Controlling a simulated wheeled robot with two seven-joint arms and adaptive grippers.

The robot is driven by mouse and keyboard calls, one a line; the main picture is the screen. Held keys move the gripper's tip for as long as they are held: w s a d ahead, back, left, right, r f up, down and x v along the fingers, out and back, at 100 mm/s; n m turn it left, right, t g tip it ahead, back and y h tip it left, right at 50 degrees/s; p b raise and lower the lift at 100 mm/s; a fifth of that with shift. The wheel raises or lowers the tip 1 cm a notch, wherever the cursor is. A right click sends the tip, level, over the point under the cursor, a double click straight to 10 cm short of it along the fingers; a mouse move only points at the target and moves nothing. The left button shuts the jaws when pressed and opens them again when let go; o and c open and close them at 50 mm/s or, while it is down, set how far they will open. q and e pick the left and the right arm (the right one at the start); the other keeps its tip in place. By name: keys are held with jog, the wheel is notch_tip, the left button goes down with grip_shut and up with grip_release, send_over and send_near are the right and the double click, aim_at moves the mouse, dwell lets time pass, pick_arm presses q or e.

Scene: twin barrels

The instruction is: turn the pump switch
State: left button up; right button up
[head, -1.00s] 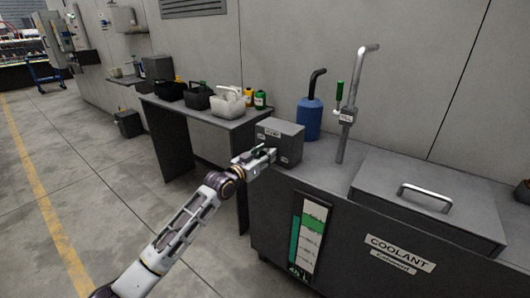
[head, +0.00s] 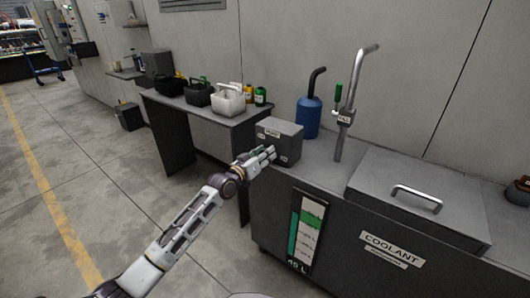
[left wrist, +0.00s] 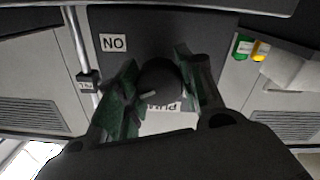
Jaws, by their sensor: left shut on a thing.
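The pump switch box (head: 287,143) is a grey block on the coolant unit's left end. Its dark round knob (left wrist: 158,77) shows in the left wrist view, with a short light mark on it. My left gripper (head: 267,156) is at the box's left face in the head view. In the left wrist view its green-padded fingers (left wrist: 158,88) are shut on the knob, one on each side. An "ON" label (left wrist: 113,43) and a partly covered "PUMP" label (left wrist: 163,107) appear upside down there. In the head view my gripper hides the knob. My right gripper is out of view.
The coolant unit (head: 345,225) has a level gauge (head: 306,232) in front and a handled lid (head: 425,180). A side table (head: 205,112) carries caddies and bottles.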

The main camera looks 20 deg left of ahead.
pick_arm(q)
jog(key=n+p, duration=0.2)
jog(key=shift+r+n, duration=0.15)
jog(key=shift+n, duration=0.15)
jog(key=n+p, duration=0.1)
jog(key=n, duration=0.1)
jog(key=shift+n, duration=0.3)
jog(key=n+p, duration=0.1)
jog(key=n, duration=0.2)
jog(key=shift+a+n, duration=0.1)
jog(key=shift+n, duration=0.3)
jog(key=shift+n+p, duration=0.55)
jog(key=shift+n, duration=1.15)
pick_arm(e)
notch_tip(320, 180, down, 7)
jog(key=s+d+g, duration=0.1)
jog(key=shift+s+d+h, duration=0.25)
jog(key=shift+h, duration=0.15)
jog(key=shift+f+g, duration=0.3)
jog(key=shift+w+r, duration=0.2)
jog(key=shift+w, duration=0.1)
pick_arm(q)
jog(key=o, duration=1)
jog(key=shift+f, duration=0.2)
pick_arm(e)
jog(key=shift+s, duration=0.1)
